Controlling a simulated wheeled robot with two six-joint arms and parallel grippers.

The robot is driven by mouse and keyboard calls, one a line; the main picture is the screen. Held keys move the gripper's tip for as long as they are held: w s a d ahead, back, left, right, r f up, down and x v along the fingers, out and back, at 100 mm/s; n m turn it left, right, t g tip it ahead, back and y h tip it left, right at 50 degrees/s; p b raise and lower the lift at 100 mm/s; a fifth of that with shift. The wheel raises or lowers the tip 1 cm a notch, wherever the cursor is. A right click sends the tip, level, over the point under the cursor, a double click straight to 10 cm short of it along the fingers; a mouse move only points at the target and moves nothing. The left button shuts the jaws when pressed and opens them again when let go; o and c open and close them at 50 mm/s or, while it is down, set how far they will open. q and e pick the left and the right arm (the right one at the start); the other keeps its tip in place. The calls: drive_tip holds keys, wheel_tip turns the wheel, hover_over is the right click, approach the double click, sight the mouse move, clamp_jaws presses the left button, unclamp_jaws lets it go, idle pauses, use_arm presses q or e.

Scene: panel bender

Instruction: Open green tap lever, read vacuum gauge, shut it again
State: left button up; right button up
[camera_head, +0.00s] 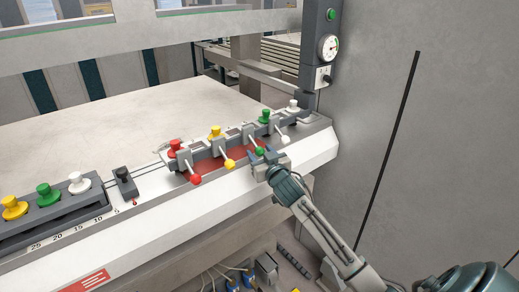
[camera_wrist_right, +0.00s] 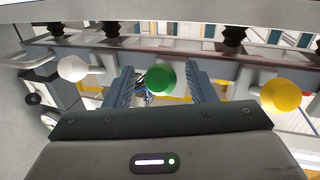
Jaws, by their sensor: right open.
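The green tap lever (camera_head: 260,152) has a green ball on a thin rod and points toward the front edge of the machine, like its neighbours. My right gripper (camera_head: 262,161) is at the ball. In the right wrist view the green ball (camera_wrist_right: 162,77) sits between the two open fingers of the right gripper (camera_wrist_right: 162,88), with gaps at both sides. The vacuum gauge (camera_head: 328,47) is a round white dial on the dark post; its reading is too small to tell. My left gripper is not in view.
Red (camera_head: 196,179), yellow (camera_head: 230,163) and white (camera_head: 286,139) levers stand in the same row. In the wrist view, the white ball (camera_wrist_right: 72,68) and yellow ball (camera_wrist_right: 281,95) flank the fingers. A grey wall (camera_head: 380,110) rises at the right.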

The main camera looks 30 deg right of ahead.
drive_tip(key=shift+w+d, duration=0.1)
drive_tip(key=shift+w, duration=0.4)
